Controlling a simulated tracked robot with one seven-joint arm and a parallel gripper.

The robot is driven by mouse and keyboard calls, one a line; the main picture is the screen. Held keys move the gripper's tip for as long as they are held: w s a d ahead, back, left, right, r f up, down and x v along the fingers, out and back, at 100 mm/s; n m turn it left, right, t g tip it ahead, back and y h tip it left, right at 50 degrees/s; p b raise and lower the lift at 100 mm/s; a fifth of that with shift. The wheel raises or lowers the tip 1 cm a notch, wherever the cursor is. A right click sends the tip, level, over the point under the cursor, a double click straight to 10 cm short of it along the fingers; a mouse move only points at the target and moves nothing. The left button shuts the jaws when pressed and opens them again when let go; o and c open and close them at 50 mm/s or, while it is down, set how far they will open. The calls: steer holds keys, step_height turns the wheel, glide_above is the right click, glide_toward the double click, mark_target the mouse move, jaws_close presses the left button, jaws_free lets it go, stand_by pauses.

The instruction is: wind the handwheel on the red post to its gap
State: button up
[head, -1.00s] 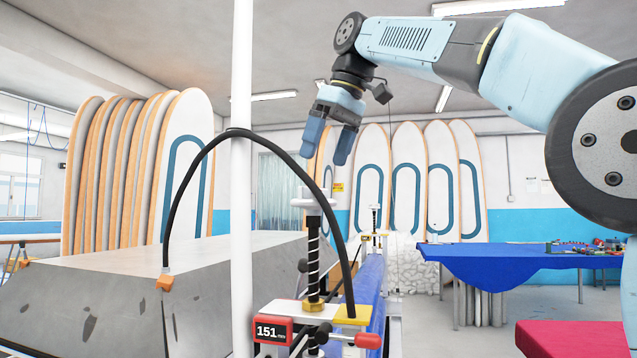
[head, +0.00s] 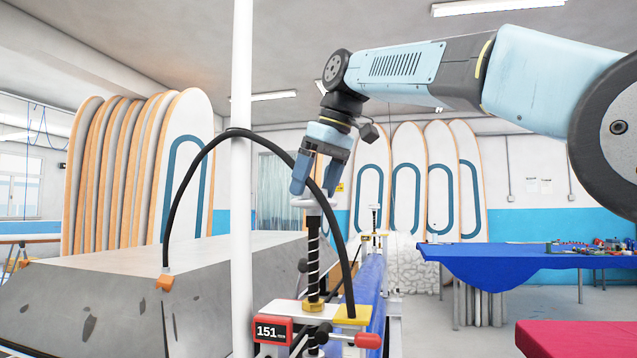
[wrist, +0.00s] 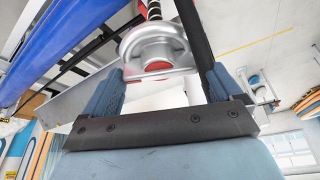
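The pale handwheel (head: 312,201) sits on top of a black-and-white striped threaded spindle (head: 313,255). In the wrist view the wheel (wrist: 155,46) is grey metal with red at its hub. The spindle rises from a clamp with a red readout (head: 272,331) showing 151 mm. My gripper (head: 315,188) points down at the wheel, its blue fingers apart. In the wrist view the fingers (wrist: 165,75) stand on either side of the wheel's near rim, with nothing clearly gripped. I cannot tell whether they touch the rim.
A white pole (head: 241,180) stands upright left of the wheel. A black hose (head: 181,190) arches from the grey slab (head: 120,290) behind the pole to the yellow block (head: 352,314). A blue-covered table (head: 530,258) stands right. Boards lean at the back.

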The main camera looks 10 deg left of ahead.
steer(key=c, duration=0.5)
steer(key=shift+c, duration=0.2)
steer(key=shift+n, duration=0.4)
steer(key=o, duration=0.8)
steer(key=shift+w+v, duration=0.15)
steer(key=shift+v, duration=3.25)
steer(key=shift+w+v, duration=0.1)
steer(key=shift+v, duration=3.25)
